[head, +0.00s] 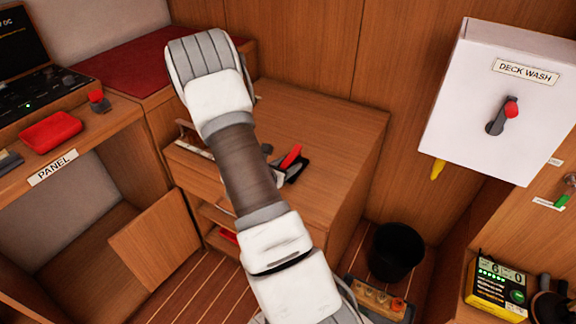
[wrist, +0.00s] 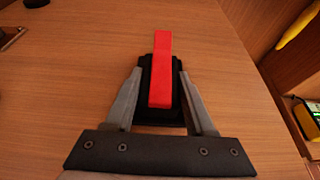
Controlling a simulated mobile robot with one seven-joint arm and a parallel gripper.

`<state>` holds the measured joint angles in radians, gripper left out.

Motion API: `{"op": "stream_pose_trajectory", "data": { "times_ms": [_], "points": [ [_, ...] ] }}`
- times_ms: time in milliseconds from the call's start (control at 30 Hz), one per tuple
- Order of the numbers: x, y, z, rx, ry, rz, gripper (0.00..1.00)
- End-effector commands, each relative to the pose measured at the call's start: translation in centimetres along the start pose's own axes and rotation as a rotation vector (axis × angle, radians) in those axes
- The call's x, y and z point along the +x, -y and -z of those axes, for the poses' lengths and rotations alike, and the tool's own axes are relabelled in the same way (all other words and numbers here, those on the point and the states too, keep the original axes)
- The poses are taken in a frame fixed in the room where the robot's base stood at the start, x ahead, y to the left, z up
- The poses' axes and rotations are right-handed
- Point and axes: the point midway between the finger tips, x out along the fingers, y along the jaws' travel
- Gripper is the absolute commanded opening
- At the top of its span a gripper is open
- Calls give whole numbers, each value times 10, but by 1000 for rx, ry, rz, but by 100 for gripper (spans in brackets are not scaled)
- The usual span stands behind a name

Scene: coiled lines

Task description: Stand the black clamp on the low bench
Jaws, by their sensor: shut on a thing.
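The black clamp (wrist: 160,108) with a red lever sits between the two grey fingers of my gripper (wrist: 160,78) in the wrist view, with a finger against each side. In the head view the clamp (head: 297,169) shows just right of my forearm, over the top of a wooden cabinet (head: 335,125). My gripper is mostly hidden behind my arm there. I cannot tell whether the clamp touches the wood or hangs just above it. A low bench-like surface with a red top (head: 135,68) lies at the back left.
The cabinet has open drawers at its front, and a dark item lies at its left edge (wrist: 35,3). A black bin (head: 396,252) stands on the floor to the right, beside a tray of items (head: 378,298). A white deck wash box (head: 500,100) hangs at right. Wood right of the clamp is clear.

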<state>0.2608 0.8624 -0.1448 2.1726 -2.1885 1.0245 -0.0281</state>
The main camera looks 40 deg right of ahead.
Motion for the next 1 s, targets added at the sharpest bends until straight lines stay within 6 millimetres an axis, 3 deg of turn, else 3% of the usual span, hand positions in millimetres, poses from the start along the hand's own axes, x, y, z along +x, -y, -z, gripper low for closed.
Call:
{"op": "stream_pose_trajectory", "data": {
  "times_ms": [200, 233, 400, 767, 1000],
  "points": [
    [2, 0, 2, 0, 4, 0, 0],
    [1, 0, 3, -1, 0, 0, 58],
    [1, 0, 2, -1, 0, 0, 85],
    [-1, 0, -2, -1, 0, 0, 85],
    [-45, -2, -2, -4, -3, -5, 85]
  ]
}}
